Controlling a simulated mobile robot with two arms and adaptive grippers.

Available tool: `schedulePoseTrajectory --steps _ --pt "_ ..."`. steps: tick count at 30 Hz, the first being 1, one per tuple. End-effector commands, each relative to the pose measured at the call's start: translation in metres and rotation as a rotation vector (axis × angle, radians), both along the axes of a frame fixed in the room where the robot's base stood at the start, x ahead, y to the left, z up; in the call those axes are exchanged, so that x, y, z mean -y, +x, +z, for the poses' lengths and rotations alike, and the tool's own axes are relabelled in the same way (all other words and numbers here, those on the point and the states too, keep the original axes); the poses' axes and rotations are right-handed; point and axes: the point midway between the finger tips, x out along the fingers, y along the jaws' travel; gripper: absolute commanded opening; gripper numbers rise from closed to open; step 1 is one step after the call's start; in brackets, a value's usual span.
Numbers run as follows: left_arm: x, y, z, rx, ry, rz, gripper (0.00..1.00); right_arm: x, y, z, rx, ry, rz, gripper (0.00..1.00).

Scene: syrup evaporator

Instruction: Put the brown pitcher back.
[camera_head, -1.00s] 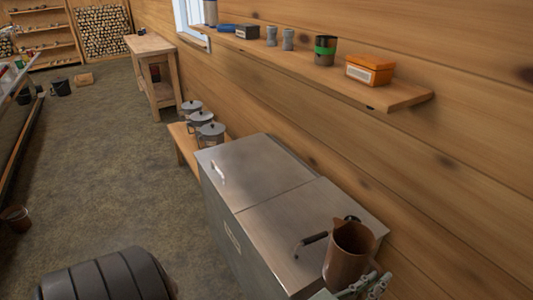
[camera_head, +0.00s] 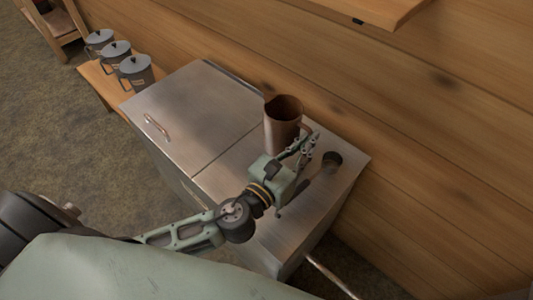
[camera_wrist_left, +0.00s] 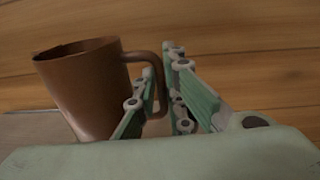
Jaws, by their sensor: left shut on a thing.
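The brown pitcher (camera_head: 282,124) is upright at the back of the metal cabinet top (camera_head: 215,100), close to the wooden wall. I cannot tell whether its base touches the top. My left gripper (camera_head: 308,146) reaches it from the front and is shut on its handle. In the left wrist view the pitcher (camera_wrist_left: 88,88) stands left of the fingers, with its handle (camera_wrist_left: 155,75) between them at my left gripper (camera_wrist_left: 160,100). My right gripper is not in view.
A dark-ended tool (camera_head: 331,160) lies on the cabinet top right of my gripper. Several lidded grey pots (camera_head: 134,70) stand on a low wooden bench at the left. A wall shelf (camera_head: 375,8) hangs above. The left half of the top is clear.

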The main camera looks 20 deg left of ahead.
Motion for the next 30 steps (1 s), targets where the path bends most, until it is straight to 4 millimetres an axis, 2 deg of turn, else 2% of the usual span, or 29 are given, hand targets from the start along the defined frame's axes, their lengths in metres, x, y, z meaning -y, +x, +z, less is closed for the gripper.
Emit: schedulePoseTrajectory --steps 1,6,12,16,22,30 --pt "-0.013 -0.001 -0.012 -0.001 0.008 0.002 0.0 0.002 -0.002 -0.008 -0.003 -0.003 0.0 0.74" --pt "-0.048 -0.003 -0.033 0.0 0.007 0.001 0.0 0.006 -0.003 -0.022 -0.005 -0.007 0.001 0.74" --pt "-0.072 -0.003 -0.045 0.002 0.003 0.001 0.0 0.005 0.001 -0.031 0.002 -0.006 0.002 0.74" --pt "-0.076 -0.003 -0.052 0.001 0.002 0.0 0.0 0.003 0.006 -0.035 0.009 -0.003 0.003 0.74" --pt "-0.076 -0.003 -0.081 0.0 0.001 0.001 0.0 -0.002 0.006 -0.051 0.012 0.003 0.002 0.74" --pt "-0.076 -0.003 -0.084 0.002 0.0 0.001 0.0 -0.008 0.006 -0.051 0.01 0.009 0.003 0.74"
